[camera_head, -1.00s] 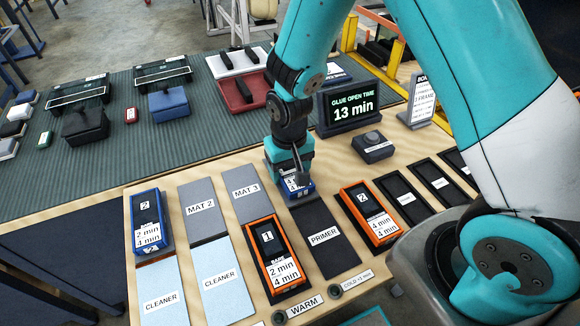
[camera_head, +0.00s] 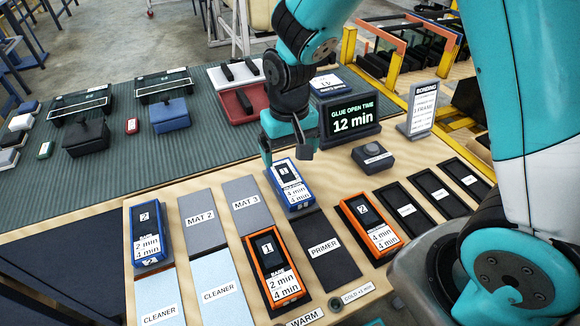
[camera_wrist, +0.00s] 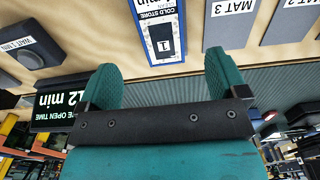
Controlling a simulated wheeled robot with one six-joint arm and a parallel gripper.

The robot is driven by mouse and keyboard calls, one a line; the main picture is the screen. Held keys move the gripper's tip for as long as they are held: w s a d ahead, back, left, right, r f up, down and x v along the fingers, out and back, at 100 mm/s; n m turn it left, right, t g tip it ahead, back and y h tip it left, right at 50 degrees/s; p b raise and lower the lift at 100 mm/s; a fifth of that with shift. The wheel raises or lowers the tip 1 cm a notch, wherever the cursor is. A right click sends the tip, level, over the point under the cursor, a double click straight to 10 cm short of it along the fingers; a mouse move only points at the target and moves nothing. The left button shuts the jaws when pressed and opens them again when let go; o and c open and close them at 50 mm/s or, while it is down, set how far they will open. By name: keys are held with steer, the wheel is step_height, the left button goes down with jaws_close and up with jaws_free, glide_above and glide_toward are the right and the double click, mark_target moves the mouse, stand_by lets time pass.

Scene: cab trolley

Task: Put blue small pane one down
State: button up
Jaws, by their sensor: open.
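In the wrist view the blue-framed block (camera_wrist: 162,30) shows a dark panel marked 1 and a COLD STORE label. I take it to be blue small pane one. My gripper (camera_head: 287,148) is just behind and above it in the head view, apart from it. In the wrist view my gripper (camera_wrist: 165,78) has its two teal fingers spread wide with nothing between them.
Another blue block (camera_head: 148,232) marked 2 lies at left. Orange blocks 1 (camera_head: 272,265) and 2 (camera_head: 370,228) lie on the board. MAT 2 (camera_head: 203,220) and MAT 3 (camera_head: 248,205) are bare. The glue timer (camera_head: 350,120) stands behind, right of my gripper.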

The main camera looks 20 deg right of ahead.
steer(key=s+a+r+n+y, duration=0.2)
steer(key=s+r+n, duration=0.1)
steer(key=s+r, duration=0.4)
steer(key=s+a+r+n+y, duration=0.2)
steer(key=s+r+n, duration=0.2)
steer(key=s+r, duration=0.4)
steer(key=s, duration=0.3)
steer(key=shift+s+a+r, duration=0.2)
steer(key=shift+s+r, duration=0.1)
